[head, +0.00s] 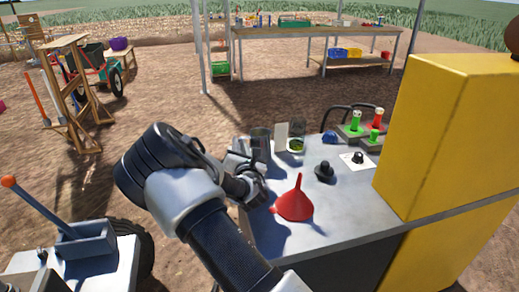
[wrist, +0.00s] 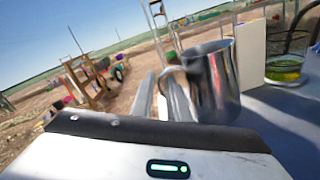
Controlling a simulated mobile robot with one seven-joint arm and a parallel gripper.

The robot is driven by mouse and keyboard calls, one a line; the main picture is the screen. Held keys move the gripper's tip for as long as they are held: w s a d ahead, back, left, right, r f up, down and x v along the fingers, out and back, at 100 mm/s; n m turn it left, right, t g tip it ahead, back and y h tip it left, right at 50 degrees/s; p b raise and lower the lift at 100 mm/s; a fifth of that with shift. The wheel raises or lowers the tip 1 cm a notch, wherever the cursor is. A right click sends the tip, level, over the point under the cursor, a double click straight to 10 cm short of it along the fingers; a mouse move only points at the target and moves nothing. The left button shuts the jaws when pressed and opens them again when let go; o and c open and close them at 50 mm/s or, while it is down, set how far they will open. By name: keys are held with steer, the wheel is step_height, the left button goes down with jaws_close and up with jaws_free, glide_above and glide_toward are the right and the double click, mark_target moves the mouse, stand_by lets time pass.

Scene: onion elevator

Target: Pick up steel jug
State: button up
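The steel jug (wrist: 218,85) stands upright on the grey table, with its curved handle toward the left in the wrist view. In the head view, the jug (head: 260,141) is a dark cylinder near the table's left edge, its lower part hidden by my gripper (head: 257,172). In the wrist view, my gripper's two pale fingers (wrist: 160,98) stand apart, with a narrow gap between them. The right finger overlaps the handle in the picture; whether it touches the handle I cannot tell.
A white block (head: 281,137) and a glass with green contents (head: 297,144) stand right of the jug. A red funnel (head: 295,203) and a black knob (head: 324,171) are nearer on the table (head: 340,215). A tall yellow box (head: 437,135) blocks the right side.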

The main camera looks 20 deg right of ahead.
steer(key=w, duration=0.5)
steer(key=shift+w+d, duration=0.2)
steer(key=shift+w, duration=0.2)
jaws_close()
stand_by(0.9)
steer(key=shift+r, duration=0.1)
stand_by(0.4)
